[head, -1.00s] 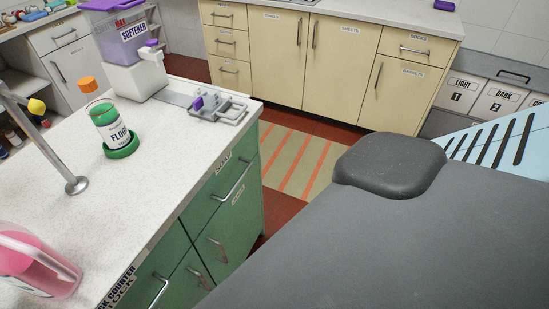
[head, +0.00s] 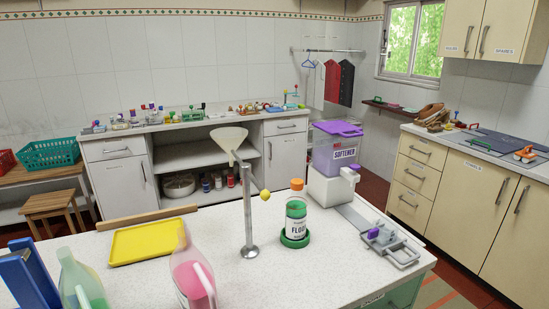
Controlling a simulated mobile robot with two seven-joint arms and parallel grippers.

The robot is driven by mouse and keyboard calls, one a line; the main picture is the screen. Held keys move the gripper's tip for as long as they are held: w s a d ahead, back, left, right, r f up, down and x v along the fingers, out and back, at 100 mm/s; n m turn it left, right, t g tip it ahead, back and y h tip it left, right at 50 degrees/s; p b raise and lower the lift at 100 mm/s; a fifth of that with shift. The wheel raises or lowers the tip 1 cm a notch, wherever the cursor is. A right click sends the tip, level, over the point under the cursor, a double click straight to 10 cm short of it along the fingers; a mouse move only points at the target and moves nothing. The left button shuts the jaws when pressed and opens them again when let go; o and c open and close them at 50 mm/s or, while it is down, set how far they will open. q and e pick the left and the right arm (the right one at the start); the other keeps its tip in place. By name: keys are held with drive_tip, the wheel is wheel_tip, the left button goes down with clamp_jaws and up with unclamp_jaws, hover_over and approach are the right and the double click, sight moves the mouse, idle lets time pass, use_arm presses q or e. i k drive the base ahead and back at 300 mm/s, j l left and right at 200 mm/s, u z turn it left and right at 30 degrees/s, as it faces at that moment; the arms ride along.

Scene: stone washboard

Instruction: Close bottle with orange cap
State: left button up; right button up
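The bottle (head: 296,222) is clear, holds green liquid and has a white label reading "FLOO". It stands upright on a round green base (head: 294,241) on the speckled white counter in the head view. Neither of my grippers is in view.
A metal stand with a funnel (head: 229,140) and a yellow lemon-like piece (head: 265,195) are left of the bottle. A pink bottle (head: 190,275) and yellow tray (head: 146,241) are left.

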sight(296, 208)
drive_tip(key=l+u, duration=0.15)
drive_tip(key=u, duration=0.3)
drive_tip(key=l+u, duration=0.3)
drive_tip(key=l, duration=0.15)
drive_tip(key=k+l+u, duration=0.15)
drive_tip(key=l+u, duration=0.15)
drive_tip(key=k+l, duration=0.1)
drive_tip(key=l, duration=0.25)
drive_tip(key=l+u, duration=0.15)
drive_tip(key=l, duration=0.15)
drive_tip(key=k+l, duration=0.15)
drive_tip(key=l, duration=0.2)
drive_tip(key=k+l, duration=0.15)
drive_tip(key=l, duration=0.25)
drive_tip(key=k+l, duration=0.15)
drive_tip(key=l, duration=0.25)
drive_tip(key=k+l, duration=0.15)
drive_tip(key=l, duration=0.25)
drive_tip(key=u, duration=0.05)
